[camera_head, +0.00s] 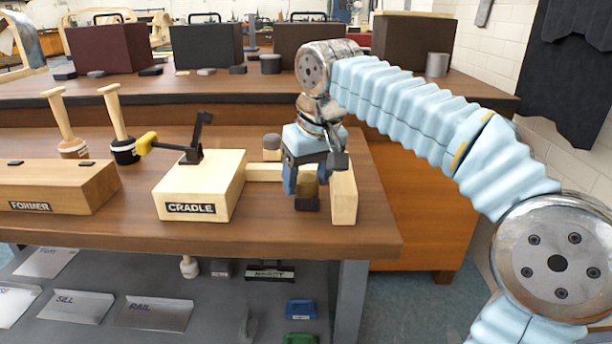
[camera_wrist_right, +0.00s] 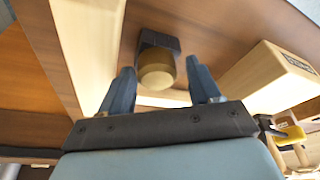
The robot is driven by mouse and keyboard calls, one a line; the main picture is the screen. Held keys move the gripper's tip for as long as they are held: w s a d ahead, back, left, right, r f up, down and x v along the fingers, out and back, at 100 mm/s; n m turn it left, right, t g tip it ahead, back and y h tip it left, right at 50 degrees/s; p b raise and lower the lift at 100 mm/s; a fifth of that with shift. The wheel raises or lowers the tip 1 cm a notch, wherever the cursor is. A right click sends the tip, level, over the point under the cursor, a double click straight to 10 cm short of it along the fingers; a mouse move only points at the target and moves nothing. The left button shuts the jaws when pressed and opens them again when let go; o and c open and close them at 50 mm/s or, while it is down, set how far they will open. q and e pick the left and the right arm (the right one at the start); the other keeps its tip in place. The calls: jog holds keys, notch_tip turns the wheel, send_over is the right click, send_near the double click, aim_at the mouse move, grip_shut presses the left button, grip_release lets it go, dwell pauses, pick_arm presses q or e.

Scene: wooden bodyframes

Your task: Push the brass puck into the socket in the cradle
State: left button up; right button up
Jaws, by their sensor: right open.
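The brass puck (camera_head: 308,187) is a short brass-coloured cylinder against a small dark block (camera_head: 307,204), right of the cradle (camera_head: 205,187). It also shows in the right wrist view (camera_wrist_right: 157,76), with the dark block (camera_wrist_right: 158,42) beyond it. The cradle is a pale wooden block with wooden bars reaching right. My right gripper (camera_head: 307,180) is open, pointing down, its blue fingers to either side of the puck in the picture; I cannot tell whether they touch it. In the right wrist view the gripper (camera_wrist_right: 160,75) shows gaps beside the puck. I cannot make out the socket. My left gripper is not in view.
A black clamp with a yellow handle (camera_head: 147,142) stands on the cradle. A pale bar (camera_head: 343,195) lies right of the puck. A former block (camera_head: 58,186) and two mallets (camera_head: 118,130) are at left. A grey-topped peg (camera_head: 272,146) stands behind. The bench front is clear.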

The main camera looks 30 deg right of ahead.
jog(key=p+v, duration=0.4)
jog(key=v, duration=0.9)
jog(key=shift+r, duration=0.4)
jog(key=shift+s, duration=0.1)
